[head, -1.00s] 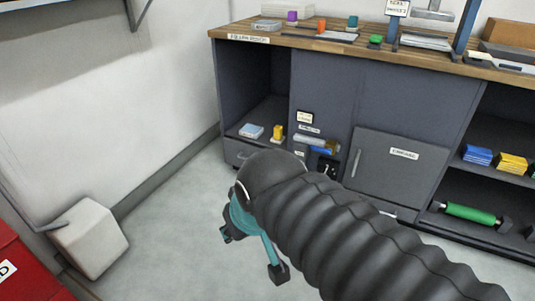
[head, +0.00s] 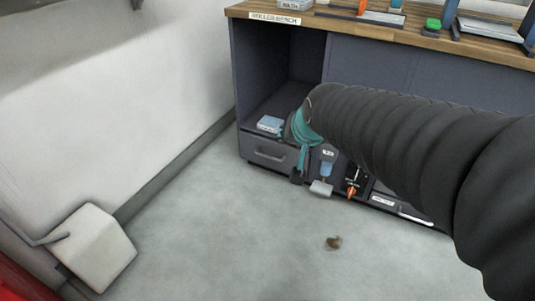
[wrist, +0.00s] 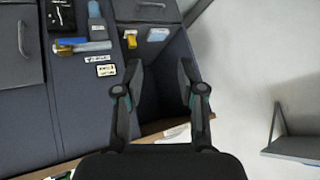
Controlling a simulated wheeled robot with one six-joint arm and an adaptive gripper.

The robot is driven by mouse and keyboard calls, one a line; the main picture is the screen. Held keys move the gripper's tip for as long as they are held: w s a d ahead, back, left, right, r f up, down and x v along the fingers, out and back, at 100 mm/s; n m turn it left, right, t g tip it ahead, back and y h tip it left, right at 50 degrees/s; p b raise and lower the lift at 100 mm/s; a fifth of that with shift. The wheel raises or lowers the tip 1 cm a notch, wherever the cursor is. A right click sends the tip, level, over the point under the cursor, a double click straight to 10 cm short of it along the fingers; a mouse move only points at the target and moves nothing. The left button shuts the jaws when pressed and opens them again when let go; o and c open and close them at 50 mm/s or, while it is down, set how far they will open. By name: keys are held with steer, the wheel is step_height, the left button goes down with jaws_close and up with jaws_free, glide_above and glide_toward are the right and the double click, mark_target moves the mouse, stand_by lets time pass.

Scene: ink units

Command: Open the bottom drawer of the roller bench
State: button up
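The roller bench (head: 390,75) is a dark grey cabinet with a wooden top and a "ROLLER BENCH" label. Its bottom drawer (head: 252,146) is low at the left end, below an open compartment, and looks shut. The drawer has a dark bar handle (head: 270,158). The drawer front (wrist: 130,12) shows at the top of the wrist view, which looks upside down, with its handle (wrist: 152,5) at the edge. My gripper (wrist: 159,64) is open and empty, its fingers spread apart. In the head view it is by the drawer's right end; contact cannot be told.
A light blue box (head: 270,124) lies in the compartment above the drawer; a yellow item (wrist: 131,39) is beside it in the wrist view. Tools (head: 322,178) hang right of the drawer. A small brown object (head: 333,242) lies on the otherwise clear floor. A white block (head: 95,248) stands at left.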

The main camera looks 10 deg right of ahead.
mark_target(268, 156)
steer(key=w+a+f+m+t+b, duration=0.15)
steer(key=w+f, duration=0.25)
steer(key=w, duration=0.5)
steer(key=w+f+m+t+b, duration=0.1)
steer(key=w+f+m+t, duration=0.2)
steer(key=w, duration=0.6)
steer(key=w+a+f+m+b, duration=0.1)
steer(key=w+f+m, duration=0.1)
steer(key=w+f, duration=0.6)
steer(key=w+f+m+t+h+b, duration=0.25)
steer(key=w+f+m, duration=0.25)
steer(key=w+f, duration=0.65)
step_height(268, 156, down, 24)
steer(key=s+d+m+t+h+b, duration=0.1)
steer(key=s+m+t+h+b, duration=0.15)
steer(key=m+t, duration=0.2)
steer(key=shift+m+g, duration=0.25)
steer(key=shift+m, duration=0.05)
steer(key=x, duration=0.4)
steer(key=b+x, duration=0.1)
steer(key=x, duration=0.8)
steer(key=shift+w+d+b, duration=0.2)
steer(key=shift+d+b, duration=0.15)
steer(key=shift+b, duration=0.05)
steer(key=shift+r, duration=0.1)
jaws_close()
